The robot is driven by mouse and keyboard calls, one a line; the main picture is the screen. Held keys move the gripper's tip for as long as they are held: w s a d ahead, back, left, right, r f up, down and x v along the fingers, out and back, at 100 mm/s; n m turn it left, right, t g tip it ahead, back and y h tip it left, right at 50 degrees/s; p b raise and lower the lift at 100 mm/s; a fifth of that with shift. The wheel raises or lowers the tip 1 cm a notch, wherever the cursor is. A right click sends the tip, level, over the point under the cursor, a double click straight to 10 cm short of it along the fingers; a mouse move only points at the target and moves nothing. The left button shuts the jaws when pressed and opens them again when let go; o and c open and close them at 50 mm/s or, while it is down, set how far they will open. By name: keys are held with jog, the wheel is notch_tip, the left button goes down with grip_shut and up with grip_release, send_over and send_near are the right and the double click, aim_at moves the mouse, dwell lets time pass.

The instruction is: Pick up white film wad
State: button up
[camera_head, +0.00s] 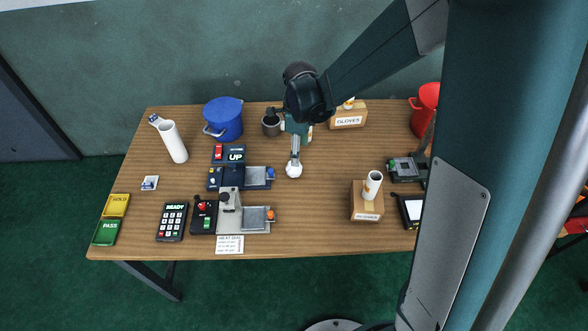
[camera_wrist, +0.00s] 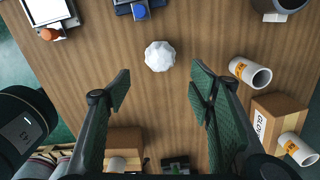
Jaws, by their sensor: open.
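The white film wad (camera_head: 294,171) is a small crumpled ball on the wooden table, near its middle. It also shows whole in the wrist view (camera_wrist: 160,56), above the space between the fingertips in the picture. My gripper (camera_head: 296,151) reaches down from behind and its tips appear close to the wad in the head view. In the wrist view my gripper (camera_wrist: 160,84) has its two green fingers spread wide, with nothing between them. I cannot tell the exact height of the tips over the table.
Left of the wad stand flat devices with trays (camera_head: 257,176) and a blue bucket (camera_head: 223,120). A dark cup (camera_head: 271,126) stands behind. A gloves box (camera_head: 347,121) is at the back right, another box (camera_head: 366,207) at the front right.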

aim_at(294, 168)
jog(key=shift+w+a+f+m, duration=0.15)
jog(key=shift+a+f+m, duration=0.15)
jog(key=shift+f, duration=0.4)
jog(key=shift+w+a+f+m, duration=0.15)
jog(key=shift+a+f+m, duration=0.15)
jog(key=shift+f, duration=0.4)
jog(key=shift+f+b, duration=0.35)
jog(key=shift+f, duration=0.9)
jog(key=shift+f, duration=0.15)
jog(key=shift+d+f+b, duration=0.1)
jog(key=shift+f+b, duration=0.55)
jog(key=shift+f, duration=1.85)
jog(key=shift+c, duration=0.2)
jog(key=c, duration=0.8)
